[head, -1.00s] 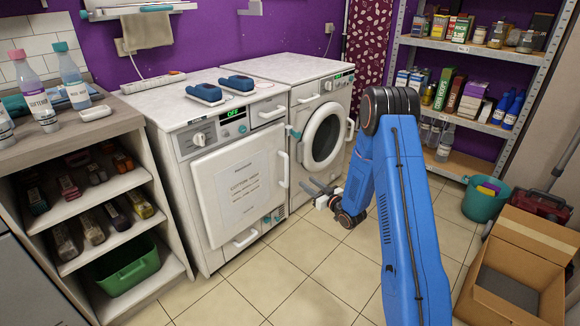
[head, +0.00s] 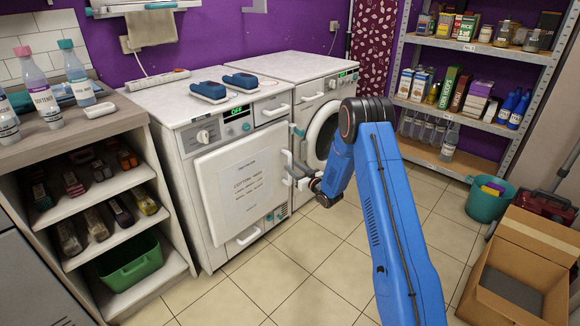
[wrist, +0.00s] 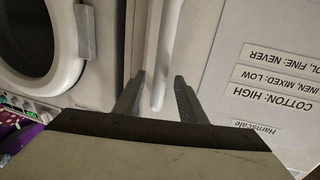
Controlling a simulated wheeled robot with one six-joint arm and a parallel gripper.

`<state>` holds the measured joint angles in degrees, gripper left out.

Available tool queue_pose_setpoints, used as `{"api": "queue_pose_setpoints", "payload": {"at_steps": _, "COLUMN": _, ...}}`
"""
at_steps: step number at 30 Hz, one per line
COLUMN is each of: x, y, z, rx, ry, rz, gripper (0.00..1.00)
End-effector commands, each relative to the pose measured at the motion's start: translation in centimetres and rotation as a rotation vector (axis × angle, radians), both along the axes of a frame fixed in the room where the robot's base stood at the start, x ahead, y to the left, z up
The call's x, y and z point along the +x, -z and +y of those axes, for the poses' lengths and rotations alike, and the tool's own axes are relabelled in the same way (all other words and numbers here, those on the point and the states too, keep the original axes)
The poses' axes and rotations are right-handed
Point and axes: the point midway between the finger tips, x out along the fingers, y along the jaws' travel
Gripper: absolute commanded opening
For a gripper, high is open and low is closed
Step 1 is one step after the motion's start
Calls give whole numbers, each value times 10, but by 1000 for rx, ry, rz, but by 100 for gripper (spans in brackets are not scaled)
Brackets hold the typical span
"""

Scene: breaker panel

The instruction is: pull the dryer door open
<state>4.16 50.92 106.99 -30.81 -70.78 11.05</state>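The dryer (head: 215,135) is the left white machine, with a square, labelled door (head: 240,185) that looks shut. Its printed label also shows in the wrist view (wrist: 275,95). The upright white door handle (wrist: 166,45) runs along the door's right edge in the head view, where my gripper (head: 296,170) partly hides it. In the wrist view my gripper (wrist: 160,75) is open, one dark finger on each side of the handle's end. Gaps show beside the handle, so the fingers are not closed on it.
A washer (head: 315,95) with a round door (head: 322,130) stands close on the right. Blue irons (head: 240,81) lie on top of the machines. A shelf unit (head: 131,183) stands to the left. A cardboard box (head: 535,235) and teal bucket (head: 487,203) are right; the floor between is clear.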

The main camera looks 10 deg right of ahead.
Motion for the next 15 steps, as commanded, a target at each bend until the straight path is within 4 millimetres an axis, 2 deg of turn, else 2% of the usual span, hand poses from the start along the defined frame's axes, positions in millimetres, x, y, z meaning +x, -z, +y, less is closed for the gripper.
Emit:
{"api": "queue_pose_setpoints", "payload": {"at_steps": 6, "x": 23, "y": 0, "z": 11, "rx": 0, "ry": 0, "rz": -1, "gripper": 37}}
{"api": "queue_pose_setpoints", "payload": {"at_steps": 15, "x": 30, "y": 0, "z": 14, "rx": -1, "ry": 1, "rz": 0, "gripper": 37}}
